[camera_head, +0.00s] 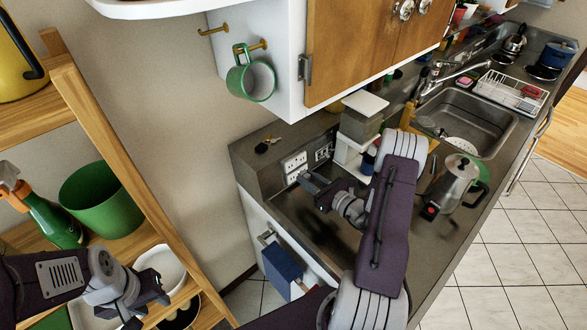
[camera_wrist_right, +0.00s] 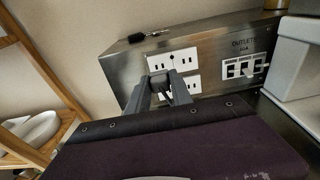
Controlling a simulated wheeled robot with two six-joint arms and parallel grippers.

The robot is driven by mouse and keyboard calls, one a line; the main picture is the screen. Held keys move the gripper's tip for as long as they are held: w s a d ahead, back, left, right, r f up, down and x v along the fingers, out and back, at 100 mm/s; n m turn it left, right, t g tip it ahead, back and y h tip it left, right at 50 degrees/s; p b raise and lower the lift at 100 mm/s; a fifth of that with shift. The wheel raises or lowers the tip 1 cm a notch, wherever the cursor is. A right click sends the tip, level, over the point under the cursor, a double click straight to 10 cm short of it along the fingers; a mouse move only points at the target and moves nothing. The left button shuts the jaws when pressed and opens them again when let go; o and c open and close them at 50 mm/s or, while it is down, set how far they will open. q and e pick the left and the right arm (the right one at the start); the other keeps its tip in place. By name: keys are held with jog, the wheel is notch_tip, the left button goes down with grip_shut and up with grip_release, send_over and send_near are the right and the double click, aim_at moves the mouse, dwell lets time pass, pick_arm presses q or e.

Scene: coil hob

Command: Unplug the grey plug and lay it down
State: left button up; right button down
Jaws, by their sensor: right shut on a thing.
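My right gripper (camera_head: 305,180) is at the metal outlet box on the back of the counter. In the right wrist view its fingers (camera_wrist_right: 163,82) are closed in front of the lower left of the white outlet plates (camera_wrist_right: 172,63). They are shut on a small grey thing (camera_wrist_right: 158,76), apparently the grey plug, mostly hidden between the fingertips. I cannot tell whether its prongs are still in the socket. My left gripper (camera_head: 146,307) is low at the left, by the wooden shelf, with its fingers apart and nothing seen between them.
A white appliance (camera_head: 349,156) stands right of the outlets, and a metal coffee pot (camera_head: 453,184) stands beyond my right arm. Keys (camera_head: 268,145) lie on the outlet box. A green mug (camera_head: 252,80) hangs above. The counter (camera_head: 303,222) below the outlets has bare room.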

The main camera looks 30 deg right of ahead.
jog(key=shift+s+d, duration=0.1)
jog(key=shift+s, duration=0.4)
jog(key=s+d, duration=0.8)
jog(key=s, duration=0.3)
dwell(0.6)
notch_tip(320, 180, up, 4)
jog(key=g+h+p, duration=0.1)
jog(key=g+p, duration=0.2)
jog(key=p, duration=0.3)
jog(key=g+p, duration=0.3)
jog(key=p, duration=0.3)
jog(key=shift+r+g+h+p, duration=0.1)
jog(key=shift+g+h+p, duration=0.3)
dwell(0.6)
dwell(0.3)
